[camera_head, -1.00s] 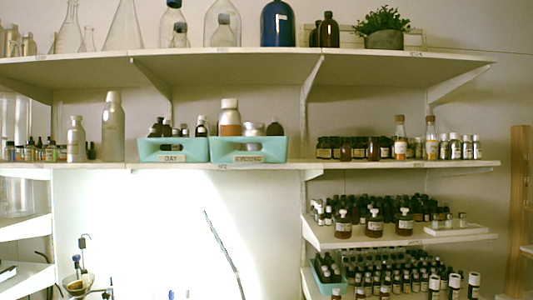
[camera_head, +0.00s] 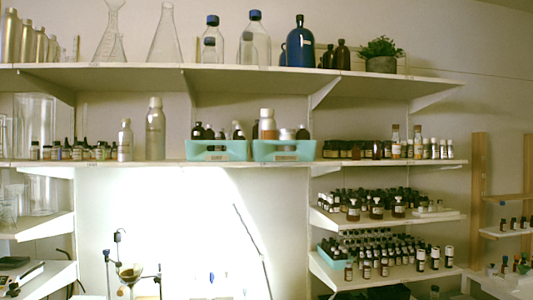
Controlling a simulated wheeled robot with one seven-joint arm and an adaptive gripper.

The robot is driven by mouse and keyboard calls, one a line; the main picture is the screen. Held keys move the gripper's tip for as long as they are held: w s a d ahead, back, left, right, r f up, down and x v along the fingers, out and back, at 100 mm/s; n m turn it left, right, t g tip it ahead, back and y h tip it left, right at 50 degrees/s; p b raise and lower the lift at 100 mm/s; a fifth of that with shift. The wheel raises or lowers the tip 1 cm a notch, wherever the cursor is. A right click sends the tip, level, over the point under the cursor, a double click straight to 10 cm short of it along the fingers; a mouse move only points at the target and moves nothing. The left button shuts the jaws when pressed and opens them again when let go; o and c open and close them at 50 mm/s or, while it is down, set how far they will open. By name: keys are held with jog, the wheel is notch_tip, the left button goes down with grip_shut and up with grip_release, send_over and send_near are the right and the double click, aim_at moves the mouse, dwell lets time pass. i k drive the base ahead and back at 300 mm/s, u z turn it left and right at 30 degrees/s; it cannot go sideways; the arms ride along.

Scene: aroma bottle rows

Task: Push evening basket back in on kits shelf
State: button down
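The evening basket (camera_head: 284,151) is a teal open-topped basket with a front label, too small to read now but readable as evening in the earlier head view. How far either basket juts past the shelf edge I cannot tell. My gripper is not in view.
Tall silver bottles (camera_head: 155,130) stand left of the baskets, small jars (camera_head: 356,150) to the right. The upper shelf (camera_head: 240,76) holds glassware above. Dark bottles (camera_head: 376,205) crowd the lower right shelves. A glass funnel on a stand (camera_head: 128,272) is below left.

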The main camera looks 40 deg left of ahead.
aim_at(264, 145)
jog(key=u, duration=1.45)
